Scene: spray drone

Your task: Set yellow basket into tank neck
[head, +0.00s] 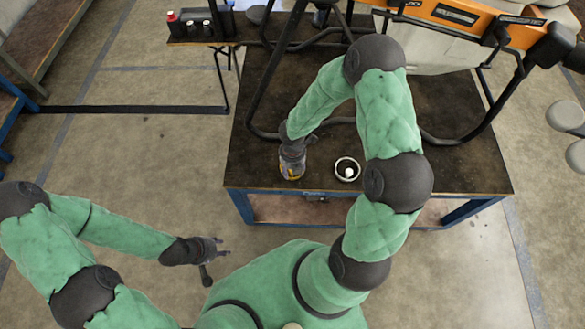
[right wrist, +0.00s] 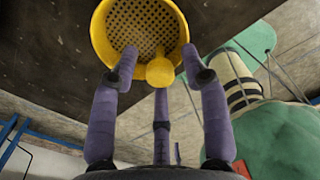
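The yellow basket (right wrist: 143,28), a round perforated cup with a small yellow knob at its rim, is at the fingertips of my right gripper (right wrist: 158,62). Two fingers lie either side of the knob and a third is below it; whether they press on it is unclear. In the head view my right gripper (head: 292,165) points down over the table's front left, with bits of the yellow basket (head: 291,178) showing between its fingers. A round neck with a white rim (head: 338,177) is just right of it. My left gripper (head: 215,255) is empty with fingers apart, away from the table.
The dark worktable (head: 460,170) carries a black tubular frame (head: 262,85) and an orange-and-white machine body (head: 455,20) at the back. A side tray (head: 200,38) with small bottles is at its upper left.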

